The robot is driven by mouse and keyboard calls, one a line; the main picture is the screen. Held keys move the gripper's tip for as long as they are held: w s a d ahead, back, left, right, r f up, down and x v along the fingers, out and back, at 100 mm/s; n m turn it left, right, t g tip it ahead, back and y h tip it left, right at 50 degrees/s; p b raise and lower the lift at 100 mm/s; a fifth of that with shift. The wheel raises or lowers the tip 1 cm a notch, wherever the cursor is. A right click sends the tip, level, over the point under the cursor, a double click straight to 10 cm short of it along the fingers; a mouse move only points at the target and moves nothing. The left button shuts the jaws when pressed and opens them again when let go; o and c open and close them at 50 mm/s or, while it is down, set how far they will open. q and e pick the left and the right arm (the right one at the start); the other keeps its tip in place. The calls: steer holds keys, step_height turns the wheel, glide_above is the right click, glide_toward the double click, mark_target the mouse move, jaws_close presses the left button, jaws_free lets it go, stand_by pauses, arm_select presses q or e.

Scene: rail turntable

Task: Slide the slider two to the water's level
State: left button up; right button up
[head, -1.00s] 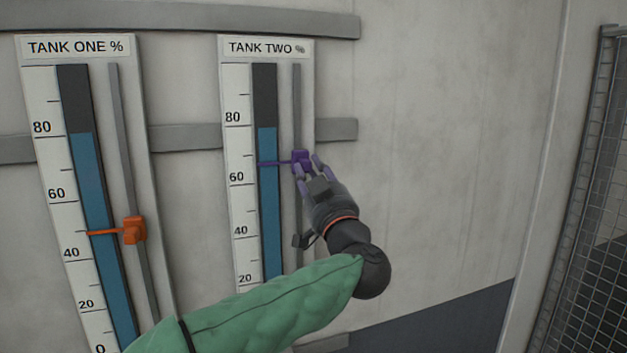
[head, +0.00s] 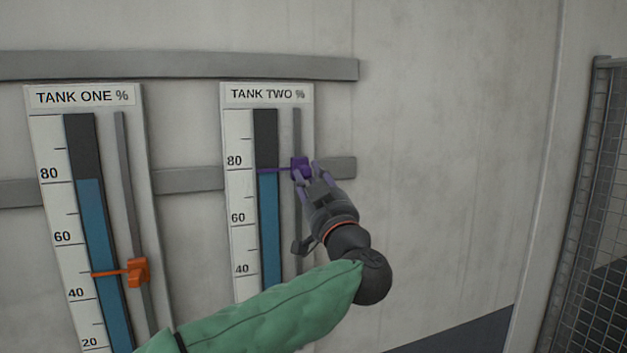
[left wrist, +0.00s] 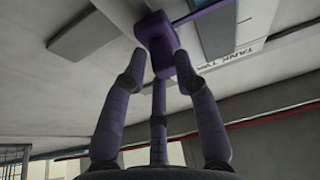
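Slider two is a purple block (head: 301,168) on the grey rail of the TANK TWO gauge (head: 243,260). Its thin purple pointer reaches left across the tube, just below the 80 mark. The blue water column (head: 269,230) tops out at about the pointer, with dark tube above; any small gap is too fine to tell. My left gripper (head: 308,177) has its fingers closed around the block from below right. In the left wrist view the purple block (left wrist: 160,42) sits between the fingertips. My right gripper is not in view.
The TANK ONE gauge (head: 50,205) hangs to the left, with an orange slider (head: 137,271) a little below midway between 40 and 60. Grey horizontal wall rails (head: 180,67) run behind the gauges. A mesh fence (head: 590,220) stands at the right; the wall between is bare.

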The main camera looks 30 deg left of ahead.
arm_select(q)
steer(key=shift+o, duration=1.3)
steer(key=shift+s+a+r, duration=0.15)
steer(key=shift+a, duration=0.05)
steer(key=shift+s+a, duration=0.15)
steer(key=shift+s, duration=0.05)
steer(key=shift+d+f, duration=0.2)
steer(key=shift+d, duration=0.25)
steer(key=v, duration=1.1)
steer(key=shift+s, duration=0.3)
steer(key=shift+a+f, duration=0.1)
